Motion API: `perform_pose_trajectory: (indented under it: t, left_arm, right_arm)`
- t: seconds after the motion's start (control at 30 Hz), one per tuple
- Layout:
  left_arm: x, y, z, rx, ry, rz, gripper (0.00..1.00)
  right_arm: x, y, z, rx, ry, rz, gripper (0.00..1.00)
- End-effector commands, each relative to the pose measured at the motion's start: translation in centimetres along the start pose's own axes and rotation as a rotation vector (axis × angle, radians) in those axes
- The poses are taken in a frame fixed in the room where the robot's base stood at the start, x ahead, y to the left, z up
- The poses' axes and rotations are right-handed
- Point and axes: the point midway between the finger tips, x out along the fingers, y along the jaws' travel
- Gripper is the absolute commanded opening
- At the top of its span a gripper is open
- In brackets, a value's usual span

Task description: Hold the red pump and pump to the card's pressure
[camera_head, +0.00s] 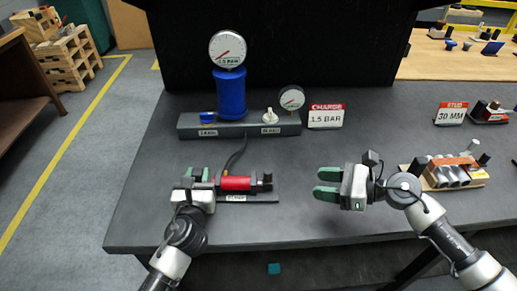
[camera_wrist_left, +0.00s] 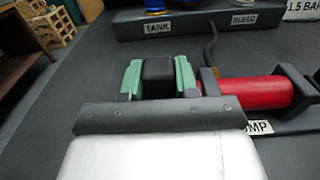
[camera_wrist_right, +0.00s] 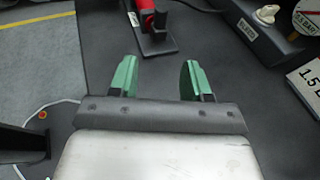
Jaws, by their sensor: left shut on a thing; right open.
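The red pump (camera_head: 236,184) lies on the dark bench on a flat base; it also shows in the left wrist view (camera_wrist_left: 248,94). My left gripper (camera_head: 197,175) is shut on the black block (camera_wrist_left: 158,76) at the pump's left end. A black end piece (camera_head: 265,182) is at its right end. My right gripper (camera_head: 328,184) is open and empty, right of the pump and apart from it. The card (camera_head: 325,116) reads CHARGE 1.5 BAR. A large round gauge (camera_head: 227,49) tops the blue tank (camera_head: 230,95); its red needle points lower left.
A grey manifold (camera_head: 240,128) carries a blue valve (camera_head: 207,118), a white bleed knob (camera_head: 270,116) and a small gauge (camera_head: 291,97). A black hose (camera_head: 236,155) runs to the pump. A STUD 30 MM card (camera_head: 451,113) and a tray of parts (camera_head: 455,170) stand right.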

Motion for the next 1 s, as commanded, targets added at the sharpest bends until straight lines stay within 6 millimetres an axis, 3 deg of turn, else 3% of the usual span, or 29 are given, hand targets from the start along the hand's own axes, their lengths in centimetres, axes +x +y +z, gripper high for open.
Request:
perform_pose_trajectory:
  t: [0.1, 0.2, 0.43, 0.67, 1.0]
  left_arm:
    - [-0.1, 0.0, -0.6, 0.001, 0.011, 0.0, 0.0]
    - [-0.1, 0.0, -0.6, 0.001, 0.011, 0.0, 0.0]
    - [-0.1, 0.0, -0.6, 0.001, 0.011, 0.0, 0.0]
    - [-0.1, 0.0, -0.6, 0.001, 0.011, 0.001, 0.0]
    - [-0.1, 0.0, -0.6, 0.001, 0.011, 0.001, 0.0]
  right_arm:
    - [2.9, 2.0, -0.7, 0.028, -0.078, -0.112, 0.48]
    - [4.1, 3.1, -0.6, 0.047, -0.142, -0.221, 0.48]
    - [4.8, 4.2, 0.0, 0.071, -0.238, -0.399, 0.48]
    - [6.4, 3.4, 0.6, 0.071, -0.255, -0.428, 0.48]
    - [12.4, 0.6, 2.1, 0.071, -0.253, -0.425, 0.48]
